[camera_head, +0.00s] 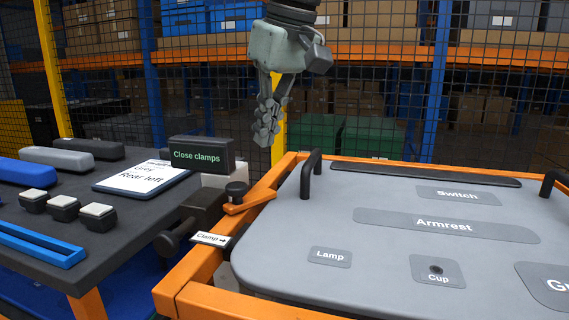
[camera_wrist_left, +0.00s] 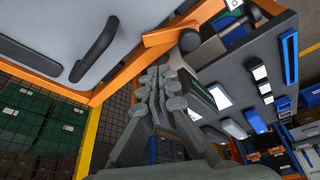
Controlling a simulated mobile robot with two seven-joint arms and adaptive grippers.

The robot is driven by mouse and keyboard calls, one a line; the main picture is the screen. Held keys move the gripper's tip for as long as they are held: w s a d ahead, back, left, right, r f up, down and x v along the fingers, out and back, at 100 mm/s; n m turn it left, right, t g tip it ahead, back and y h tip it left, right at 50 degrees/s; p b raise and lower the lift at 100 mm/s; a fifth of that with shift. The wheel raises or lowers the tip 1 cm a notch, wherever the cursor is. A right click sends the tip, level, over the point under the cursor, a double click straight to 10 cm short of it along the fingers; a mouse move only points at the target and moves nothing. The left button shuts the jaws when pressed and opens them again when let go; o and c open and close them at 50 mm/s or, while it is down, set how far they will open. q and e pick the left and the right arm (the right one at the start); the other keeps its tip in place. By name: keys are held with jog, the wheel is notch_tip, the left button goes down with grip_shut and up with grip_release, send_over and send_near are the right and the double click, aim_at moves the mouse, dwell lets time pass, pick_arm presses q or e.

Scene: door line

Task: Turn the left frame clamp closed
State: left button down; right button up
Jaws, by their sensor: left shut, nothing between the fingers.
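The left frame clamp shows as an orange lever (camera_head: 254,200) with a black knob (camera_head: 237,190), at the left side of the orange frame (camera_head: 190,275). A small tag reading "Clamp" with an arrow (camera_head: 210,239) sits just in front of it. In the left wrist view the orange lever (camera_wrist_left: 170,34) and black knob (camera_wrist_left: 189,40) are at the top centre. My left gripper (camera_head: 266,128) points down above and behind the clamp, apart from it. Its fingers are shut and empty; the fingertips also show in the left wrist view (camera_wrist_left: 161,82). My right gripper is not in view.
A grey door panel (camera_head: 400,225) with black handles (camera_head: 311,174) lies in the frame. To the left, a dark table (camera_head: 120,225) carries a "Close clamps" display (camera_head: 201,155), a tablet (camera_head: 142,176) and several blocks. A mesh fence stands behind.

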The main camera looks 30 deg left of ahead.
pick_arm(q)
jog(key=x, duration=1)
jog(key=shift+s+a+r, duration=0.1)
jog(key=shift+s+a, duration=0.05)
jog(key=shift+a, duration=0.05)
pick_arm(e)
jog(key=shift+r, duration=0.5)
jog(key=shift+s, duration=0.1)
